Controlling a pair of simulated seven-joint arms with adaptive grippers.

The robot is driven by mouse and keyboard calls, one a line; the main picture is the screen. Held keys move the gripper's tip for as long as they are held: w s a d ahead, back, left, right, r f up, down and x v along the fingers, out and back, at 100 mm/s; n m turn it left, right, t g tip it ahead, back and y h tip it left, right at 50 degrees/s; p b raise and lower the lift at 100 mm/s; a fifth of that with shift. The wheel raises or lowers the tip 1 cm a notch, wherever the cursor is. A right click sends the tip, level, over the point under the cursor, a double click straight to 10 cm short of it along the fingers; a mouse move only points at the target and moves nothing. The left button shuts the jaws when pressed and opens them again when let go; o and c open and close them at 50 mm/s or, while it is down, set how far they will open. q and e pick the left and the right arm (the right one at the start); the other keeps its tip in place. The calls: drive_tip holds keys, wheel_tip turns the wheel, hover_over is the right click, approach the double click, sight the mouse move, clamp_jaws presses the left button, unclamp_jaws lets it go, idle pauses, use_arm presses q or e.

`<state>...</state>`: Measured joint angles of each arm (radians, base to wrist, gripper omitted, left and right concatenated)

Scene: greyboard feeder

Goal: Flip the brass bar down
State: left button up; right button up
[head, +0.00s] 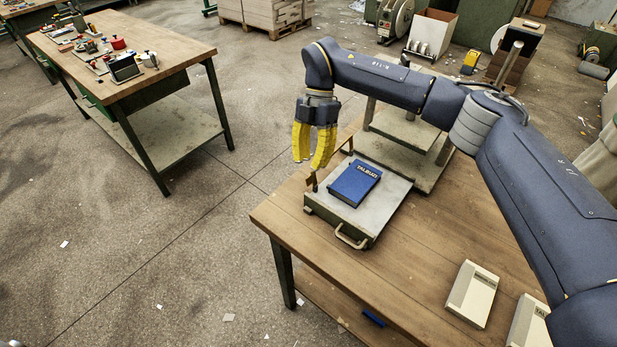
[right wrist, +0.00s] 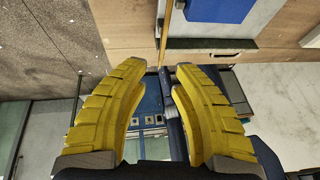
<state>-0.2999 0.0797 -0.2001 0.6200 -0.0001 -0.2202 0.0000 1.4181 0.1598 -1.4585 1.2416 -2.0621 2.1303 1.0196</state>
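The brass bar (right wrist: 165,28) shows in the right wrist view as a thin upright strip, its lower end in the gap between my fingertips. In the head view only small brownish parts of it (head: 315,182) show at the far left edge of the grey feeder board (head: 385,208); it seems raised, though its exact tilt is hard to tell. A blue book (head: 355,183) lies flat on the board. My right gripper (head: 309,163), with yellow fingers, points down at the bar's edge of the board. It is open, and I cannot tell whether it touches the bar. My left gripper is out of view.
The feeder stands on a wooden table (head: 430,265), with a handle (head: 352,240) at its front. Two pale boxes, one whole (head: 473,294), lie at the table's near right. Another workbench (head: 120,60) stands apart at left.

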sight(309, 177)
drive_tip(key=shift+x, duration=2.65)
clamp_jaws()
